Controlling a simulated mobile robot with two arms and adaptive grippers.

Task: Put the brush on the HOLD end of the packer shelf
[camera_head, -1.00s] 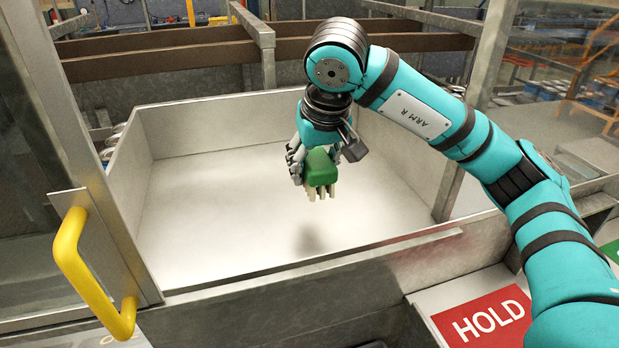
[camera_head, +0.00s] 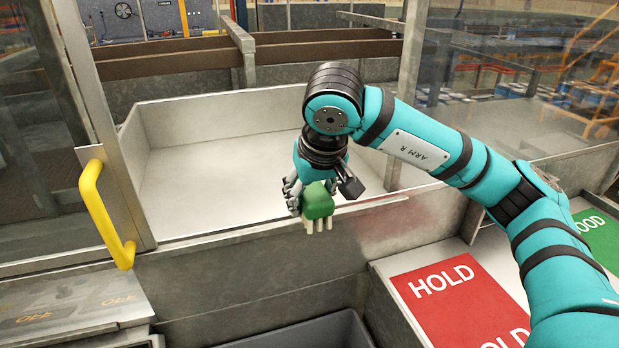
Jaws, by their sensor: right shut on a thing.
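The brush (camera_head: 318,205) has a green block body with pale bristles pointing down. My right gripper (camera_head: 308,198) is shut on it and holds it in the air, in front of the metal tray's near rim in the picture. The HOLD end (camera_head: 455,300) of the packer shelf is a red panel with white lettering at the lower right, partly covered by my right arm. The brush is up and to the left of this panel, apart from it. My left gripper does not show.
The pale metal tray (camera_head: 215,190) is empty. A green panel (camera_head: 595,235) lies at the shelf's far right. A yellow handle (camera_head: 100,215) stands at the left on a clear screen's frame. A grey bin (camera_head: 310,333) sits below, at the bottom edge.

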